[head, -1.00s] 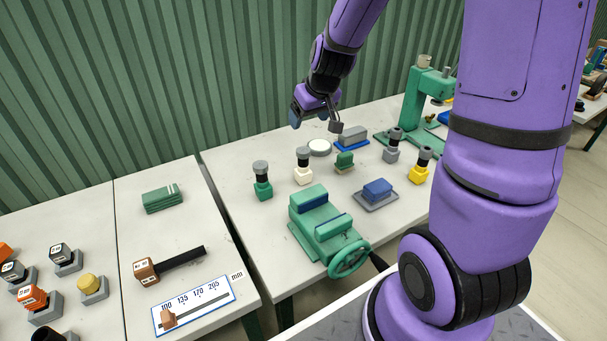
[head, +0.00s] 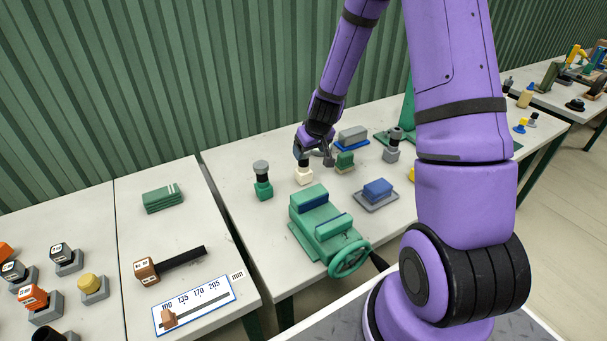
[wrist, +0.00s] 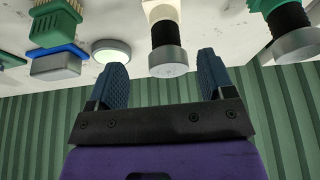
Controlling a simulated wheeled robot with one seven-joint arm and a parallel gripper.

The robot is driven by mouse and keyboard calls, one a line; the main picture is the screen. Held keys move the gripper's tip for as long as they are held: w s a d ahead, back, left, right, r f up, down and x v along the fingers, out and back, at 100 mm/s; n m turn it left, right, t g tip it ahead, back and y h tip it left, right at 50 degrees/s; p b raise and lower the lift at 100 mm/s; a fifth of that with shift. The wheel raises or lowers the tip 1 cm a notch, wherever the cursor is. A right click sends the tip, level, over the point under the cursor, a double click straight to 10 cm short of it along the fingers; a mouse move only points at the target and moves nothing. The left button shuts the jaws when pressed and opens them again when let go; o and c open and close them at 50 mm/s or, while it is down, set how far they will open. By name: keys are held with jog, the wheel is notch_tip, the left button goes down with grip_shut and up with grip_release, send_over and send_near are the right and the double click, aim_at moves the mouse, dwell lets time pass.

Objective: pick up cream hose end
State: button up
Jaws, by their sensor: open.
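The cream hose end (head: 304,177) stands upright on the middle table, with a cream block at its foot and a black ribbed hose above it. Its grey top is mostly hidden by my gripper in the head view. My gripper (head: 314,157) is open and empty, close above it. In the wrist view the hose end's grey cap (wrist: 168,63) lies just beyond and between the two blue fingertips (wrist: 163,75), with space on both sides. I cannot tell whether the cap is within the fingers' reach.
A green hose end (head: 262,184) stands to the left, a grey one (head: 392,150) to the right. A white disc (wrist: 111,50) lies nearby.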

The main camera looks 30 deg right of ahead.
aim_at(304, 166)
jog(key=shift+w+a+x, duration=0.15)
jog(key=shift+a+x, duration=0.05)
jog(key=shift+x, duration=1.2)
jog(key=shift+w+a+x, duration=0.1)
jog(key=shift+a+x, duration=0.05)
jog(key=shift+x, duration=1.2)
jog(key=shift+r, duration=0.1)
grip_shut()
